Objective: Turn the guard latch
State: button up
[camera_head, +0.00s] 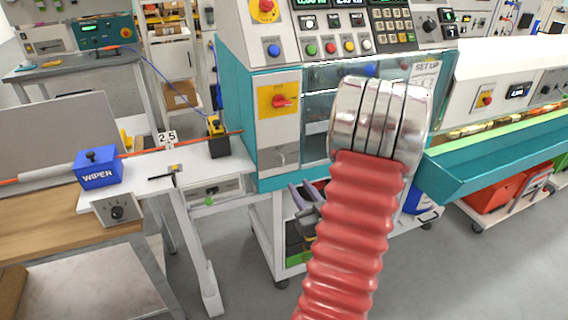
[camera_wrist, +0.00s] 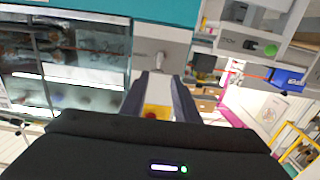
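The guard latch (camera_head: 281,156) is a small metal handle on the grey panel under the red rotary switch, left of the clear guard window (camera_head: 318,112). In the wrist view the latch (camera_wrist: 160,62) shows just beyond my fingertips, near the middle. My gripper (camera_head: 296,192) is below the latch in the head view, partly hidden behind my red-sleeved arm. In the wrist view my gripper (camera_wrist: 161,78) has its two dark fingers apart, with nothing between them. Whether the fingers touch the latch I cannot tell.
The red rotary switch (camera_head: 281,101) on its yellow plate is above the latch. A teal trough (camera_head: 480,165) runs right. A cart (camera_head: 268,238) stands under the machine. Grey floor is open in front.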

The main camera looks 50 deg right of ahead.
aim_at(283, 162)
jog(key=shift+s, duration=0.2)
jog(key=x, duration=1.4)
jog(key=shift+r, duration=0.15)
jog(key=shift+c, duration=0.4)
jog(key=shift+s, duration=0.1)
grip_shut()
